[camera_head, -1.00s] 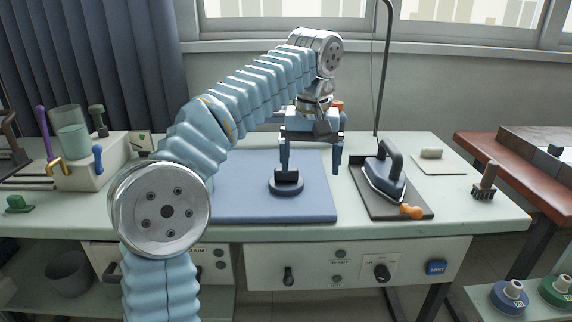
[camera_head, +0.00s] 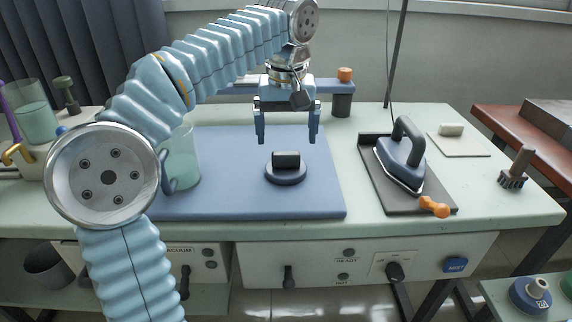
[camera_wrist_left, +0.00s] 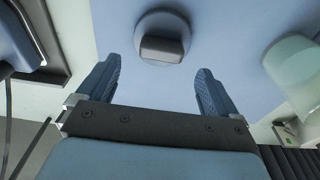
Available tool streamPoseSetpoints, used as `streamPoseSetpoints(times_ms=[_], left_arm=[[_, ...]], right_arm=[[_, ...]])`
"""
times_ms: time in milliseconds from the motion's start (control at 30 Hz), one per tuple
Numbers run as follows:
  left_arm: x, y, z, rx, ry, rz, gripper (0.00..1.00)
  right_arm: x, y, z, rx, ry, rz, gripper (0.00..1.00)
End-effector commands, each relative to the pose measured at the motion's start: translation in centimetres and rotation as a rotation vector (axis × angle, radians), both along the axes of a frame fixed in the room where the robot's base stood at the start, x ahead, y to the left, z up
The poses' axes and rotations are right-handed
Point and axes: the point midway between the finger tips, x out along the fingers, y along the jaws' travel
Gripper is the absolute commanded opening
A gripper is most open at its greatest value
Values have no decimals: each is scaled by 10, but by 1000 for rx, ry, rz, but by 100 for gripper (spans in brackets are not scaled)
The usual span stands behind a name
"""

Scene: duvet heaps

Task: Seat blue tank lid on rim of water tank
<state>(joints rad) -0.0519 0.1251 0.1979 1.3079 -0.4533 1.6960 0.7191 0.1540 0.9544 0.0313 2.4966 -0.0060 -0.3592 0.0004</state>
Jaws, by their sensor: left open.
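The blue tank lid (camera_head: 286,174), a dark blue disc with a black block-shaped grip on top, lies flat on the blue mat (camera_head: 225,205). My left gripper (camera_head: 288,138) is open and empty, fingers pointing down. In the head view its fingertips appear above and behind the lid, one to each side. In the left wrist view the lid (camera_wrist_left: 163,50) lies beyond the fingertips, roughly centred between them and apart from them. A clear vessel with a blue handle, apparently the water tank (camera_head: 184,160), stands at the mat's left, partly hidden by my arm; it also shows in the wrist view (camera_wrist_left: 296,62).
An iron (camera_head: 402,155) rests on a dark plate right of the mat, with an orange piece (camera_head: 434,206) at its front. A brush (camera_head: 516,168) stands farther right. Another clear container (camera_head: 35,122) stands at far left. The mat's front right is clear.

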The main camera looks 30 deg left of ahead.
Motion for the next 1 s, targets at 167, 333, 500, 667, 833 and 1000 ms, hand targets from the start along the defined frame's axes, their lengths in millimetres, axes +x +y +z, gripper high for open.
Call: streamPoseSetpoints(times_ms=[167,333,500,667,833,1000], left_arm=[[-1,1,-17,1,0,1,94],[-1,2,-45,1,3,1,94],[1,2,-56,0,0,1,94],[1,2,-56,0,-1,1,94],[1,2,-56,0,0,0,71],[1,2,-56,0,0,0,45]], right_arm=[[0,0,-5,0,-1,-1,93],[0,0,-10,-1,0,-1,93],[0,0,-11,-1,0,-2,93],[0,0,-11,-1,0,-2,93],[0,0,-11,-1,-1,-3,93],[0,0,-11,-1,-1,-3,93]])
